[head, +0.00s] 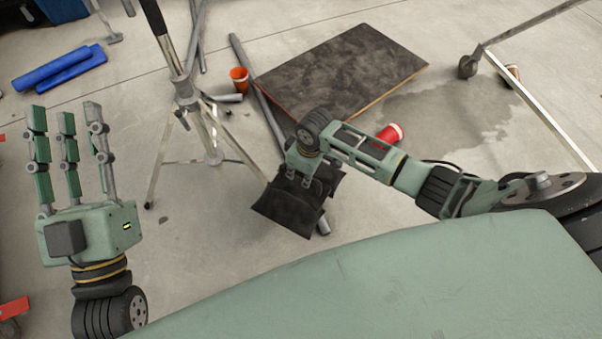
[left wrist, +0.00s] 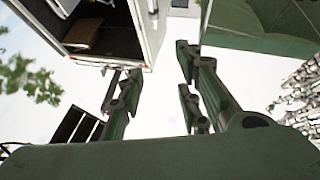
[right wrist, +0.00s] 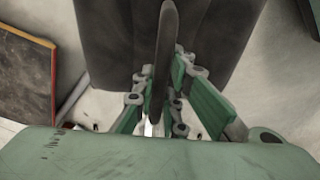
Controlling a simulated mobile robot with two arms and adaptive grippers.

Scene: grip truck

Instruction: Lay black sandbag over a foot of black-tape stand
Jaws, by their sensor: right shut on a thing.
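The black sandbag (head: 285,212) hangs from my right gripper (head: 312,182), which is shut on its upright handle. In the right wrist view the handle (right wrist: 165,50) stands between the fingers (right wrist: 160,95), with a dark pouch on each side. The black-tape stand (head: 187,92) is upright left of the sandbag, its legs spread on the floor. One leg (head: 240,150) runs toward the sandbag; its end is hidden or right beside it. I cannot tell whether they touch. My left gripper (head: 68,135) is open and empty, fingers up, left of the stand.
A grey pipe (head: 262,95) lies behind and under the sandbag. A dark board (head: 340,72), an orange cup (head: 239,78) and a red cup (head: 389,134) are beyond it. Blue rolls (head: 58,68) lie at the left. Floor in front of the stand is clear.

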